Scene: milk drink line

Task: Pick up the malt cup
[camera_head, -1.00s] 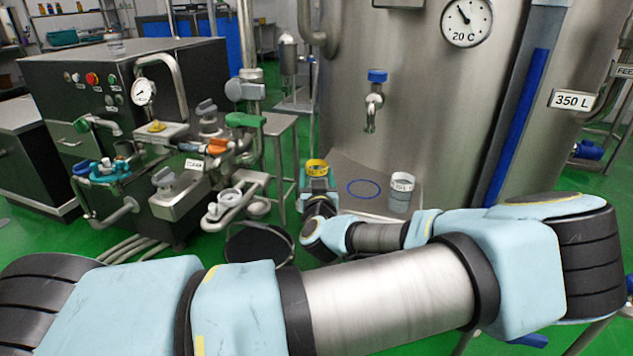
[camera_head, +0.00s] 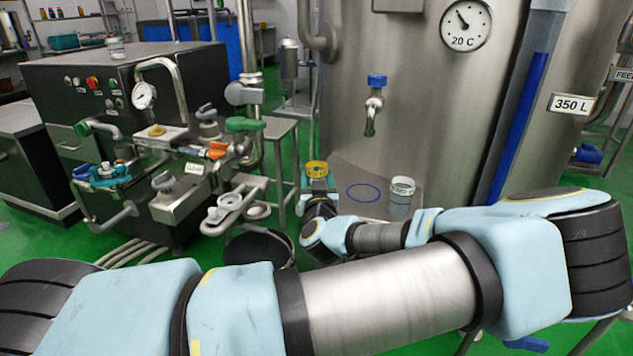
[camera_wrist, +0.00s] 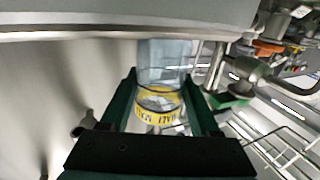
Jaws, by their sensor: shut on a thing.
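The malt cup (camera_head: 317,170) is a clear cup with a yellow band, seen near the middle of the head view. In the wrist view the cup (camera_wrist: 163,65) stands between the green fingers, its yellow label reading MALT. My gripper (camera_head: 319,187) is shut on the cup, with a finger on each side of it. In the wrist view my gripper (camera_wrist: 165,88) hides part of the cup's sides. The cup is beside the left edge of the metal shelf on the tank; I cannot tell how high it is held.
A white-labelled cup (camera_head: 401,194) stands on the shelf (camera_head: 375,210), right of an empty blue ring (camera_head: 363,193). A blue-handled tap (camera_head: 375,105) sticks out above, from the large steel tank (camera_head: 430,120). A valve and pipe machine (camera_head: 185,205) stands left. A black bucket (camera_head: 258,250) is below.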

